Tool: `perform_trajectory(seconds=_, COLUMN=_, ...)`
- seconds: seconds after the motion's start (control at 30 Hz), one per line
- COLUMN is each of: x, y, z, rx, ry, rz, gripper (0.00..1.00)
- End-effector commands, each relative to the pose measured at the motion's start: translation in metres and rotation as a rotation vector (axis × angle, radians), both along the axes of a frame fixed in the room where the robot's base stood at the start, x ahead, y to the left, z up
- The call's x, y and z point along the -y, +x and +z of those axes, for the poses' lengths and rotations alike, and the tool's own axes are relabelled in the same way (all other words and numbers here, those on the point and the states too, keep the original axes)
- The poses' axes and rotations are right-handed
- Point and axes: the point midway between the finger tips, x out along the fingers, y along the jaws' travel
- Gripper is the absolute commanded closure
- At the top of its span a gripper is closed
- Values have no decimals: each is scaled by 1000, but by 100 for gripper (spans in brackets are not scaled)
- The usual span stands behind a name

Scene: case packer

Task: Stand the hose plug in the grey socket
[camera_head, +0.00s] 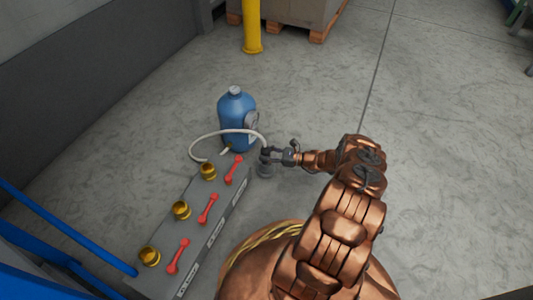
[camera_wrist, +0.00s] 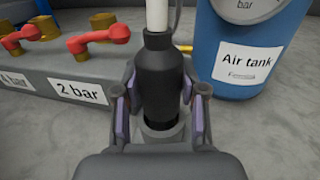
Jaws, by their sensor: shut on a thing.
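The black hose plug (camera_wrist: 162,72) stands upright between the fingers of my gripper (camera_wrist: 160,103), which is shut on it. The white hose (camera_wrist: 157,14) rises from its top and loops left in the head view (camera_head: 228,131). The grey socket (camera_wrist: 176,138) is directly under the plug, and it also shows in the head view (camera_head: 265,171) below my gripper (camera_head: 268,155). The plug's lower end lines up with the socket's mouth and appears to be at or inside it.
The blue air tank (camera_head: 236,110) stands just behind the socket, close to my gripper. To the left is a grey valve block (camera_head: 206,232) with red levers (camera_head: 207,208) and brass fittings (camera_head: 181,210). A yellow post (camera_head: 252,27) is farther back. Floor at right is clear.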

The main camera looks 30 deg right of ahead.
Motion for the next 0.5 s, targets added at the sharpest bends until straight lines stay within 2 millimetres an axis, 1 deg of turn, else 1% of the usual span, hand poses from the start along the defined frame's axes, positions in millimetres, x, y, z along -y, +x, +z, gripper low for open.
perform_trajectory(seconds=0.2, x=0, y=0, z=-4, rx=1, ry=-1, rz=0, gripper=100)
perform_trajectory(seconds=0.47, x=0, y=0, z=-4, rx=1, ry=1, rz=0, gripper=100)
perform_trajectory(seconds=0.5, x=0, y=0, z=-4, rx=1, ry=1, rz=0, gripper=58)
